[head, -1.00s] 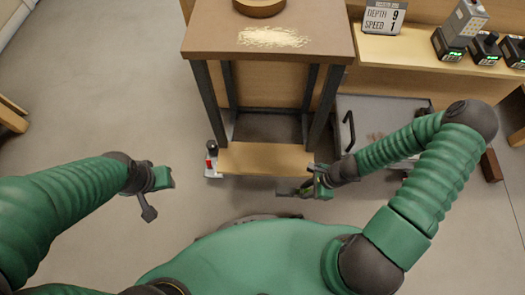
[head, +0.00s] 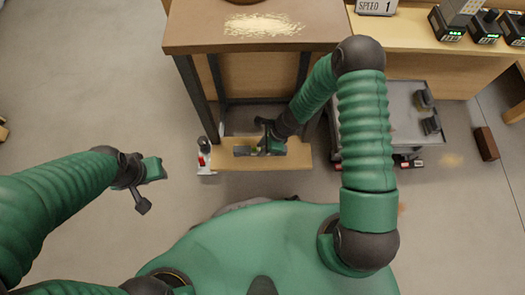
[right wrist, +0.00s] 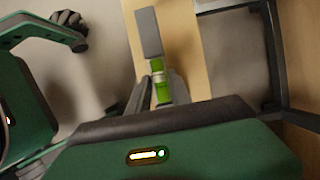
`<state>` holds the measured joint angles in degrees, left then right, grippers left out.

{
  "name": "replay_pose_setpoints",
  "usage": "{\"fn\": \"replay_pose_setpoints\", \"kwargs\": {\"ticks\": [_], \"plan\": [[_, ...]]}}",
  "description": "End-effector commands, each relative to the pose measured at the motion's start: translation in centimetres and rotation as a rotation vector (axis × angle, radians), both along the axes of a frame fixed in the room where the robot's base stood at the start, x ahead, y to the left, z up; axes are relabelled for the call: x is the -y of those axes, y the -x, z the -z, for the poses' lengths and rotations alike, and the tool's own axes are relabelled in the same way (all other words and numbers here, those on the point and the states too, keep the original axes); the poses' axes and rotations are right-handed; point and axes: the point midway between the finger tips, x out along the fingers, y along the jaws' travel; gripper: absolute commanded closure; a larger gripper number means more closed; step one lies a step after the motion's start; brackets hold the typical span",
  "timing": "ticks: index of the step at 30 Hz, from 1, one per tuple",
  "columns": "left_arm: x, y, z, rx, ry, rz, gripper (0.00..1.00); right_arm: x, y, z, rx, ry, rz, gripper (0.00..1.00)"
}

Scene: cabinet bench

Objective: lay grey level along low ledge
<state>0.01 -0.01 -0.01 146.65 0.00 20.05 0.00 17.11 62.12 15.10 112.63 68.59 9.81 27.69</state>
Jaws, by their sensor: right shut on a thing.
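The grey level (head: 243,151) is a short grey bar with a bright green middle. My right gripper (head: 264,148) is shut on it, near the middle. The level is over the low wooden ledge (head: 295,158) and runs roughly along its length. I cannot tell whether it touches the ledge. In the right wrist view, the level's grey end (right wrist: 148,33) and green vial section (right wrist: 160,80) show against the wooden board (right wrist: 180,45). The jaws hide its near part. My left gripper (head: 150,186) hangs empty over the floor at the left; its jaw opening is unclear.
The ledge sits low between the dark legs of a brown-topped table (head: 325,30) with pale shavings (head: 263,24). A red and white bottle-like thing (head: 204,155) stands at the ledge's left end. A grey cart (head: 400,110) stands at the right. Floor on the left is clear.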

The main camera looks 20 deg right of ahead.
Motion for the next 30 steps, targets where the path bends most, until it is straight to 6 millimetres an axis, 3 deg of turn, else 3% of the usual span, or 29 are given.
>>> {"fn": "replay_pose_setpoints", "kwargs": {"ticks": [1,4,12,13,18,26,30], "plan": [[0.0,0.0,1.3,0.0,0.0,0.0,0.64,0.0,0.0,1.5,-0.002,0.0,0.001,1.0],[0.0,0.0,3.0,-0.001,0.0,0.0,0.64,0.0,0.1,3.5,-0.002,0.0,0.001,1.0],[0.0,0.0,2.7,0.0,0.0,0.0,0.64,0.1,0.1,3.3,-0.002,0.001,0.001,1.0],[0.0,0.0,2.7,0.0,0.0,0.0,0.64,0.1,0.1,3.3,-0.002,0.001,0.001,0.74],[0.0,0.0,2.7,0.0,0.0,0.0,0.64,0.1,0.1,3.3,-0.002,0.001,0.001,0.53],[0.0,0.0,2.6,-0.001,0.0,0.0,0.64,0.1,0.1,3.2,-0.002,0.001,0.001,0.53],[0.0,0.0,1.5,-0.001,0.0,0.0,0.64,0.5,0.2,1.6,0.0,0.002,0.001,0.53]]}}
